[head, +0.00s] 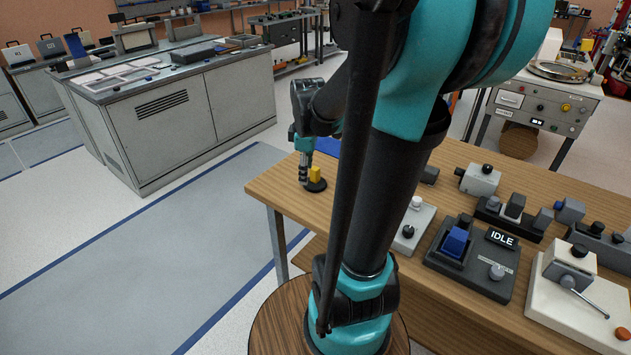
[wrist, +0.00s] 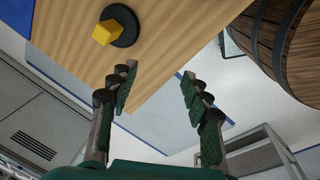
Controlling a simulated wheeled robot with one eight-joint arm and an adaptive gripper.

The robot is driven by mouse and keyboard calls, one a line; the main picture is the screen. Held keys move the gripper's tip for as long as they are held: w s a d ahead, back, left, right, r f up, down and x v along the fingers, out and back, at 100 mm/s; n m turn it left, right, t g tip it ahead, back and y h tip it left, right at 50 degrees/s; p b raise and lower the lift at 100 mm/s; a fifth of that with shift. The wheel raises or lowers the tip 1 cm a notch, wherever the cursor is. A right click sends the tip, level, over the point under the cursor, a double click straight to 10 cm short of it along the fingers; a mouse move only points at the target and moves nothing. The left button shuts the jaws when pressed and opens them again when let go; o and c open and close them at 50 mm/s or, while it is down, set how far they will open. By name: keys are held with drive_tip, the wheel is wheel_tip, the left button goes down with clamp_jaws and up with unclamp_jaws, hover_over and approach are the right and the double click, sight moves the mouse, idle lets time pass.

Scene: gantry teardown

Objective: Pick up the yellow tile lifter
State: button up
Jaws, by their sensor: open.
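The yellow tile lifter (head: 315,174) stands on a round black base near the left corner of the wooden table (head: 276,197). In the wrist view, its yellow block (wrist: 116,25) and dark disc show at the top, left of centre, beyond the fingertips. My gripper (head: 303,180) points down beside the lifter, on its left in the head view. In the wrist view, my gripper (wrist: 158,72) has its two fingers wide apart with nothing between them. The lifter lies outside the gap between the fingers. I cannot tell whether a finger touches the table.
A blue flat item (head: 327,146) lies behind the lifter. A grey device with an IDLE display (head: 501,239) and several other devices fill the table's right side. A grey cabinet bench (head: 180,105) stands at the left. A wooden barrel (wrist: 290,45) shows in the wrist view.

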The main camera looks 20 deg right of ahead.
sight(315, 168)
drive_tip(key=w+d+r+n+g, duration=0.2)
drive_tip(key=w+d+r+n, duration=0.45)
drive_tip(key=w+n, duration=0.45)
drive_tip(key=shift+n, duration=0.8)
drive_tip(key=f, duration=0.7)
drive_tip(key=s+f, duration=0.1)
drive_tip(key=f, duration=0.2)
drive_tip(key=shift+a+f, duration=0.25)
drive_tip(key=shift+s+d+f, duration=0.1)
drive_tip(key=shift+s+f, duration=0.05)
drive_tip(key=shift+f, duration=2.75)
clamp_jaws()
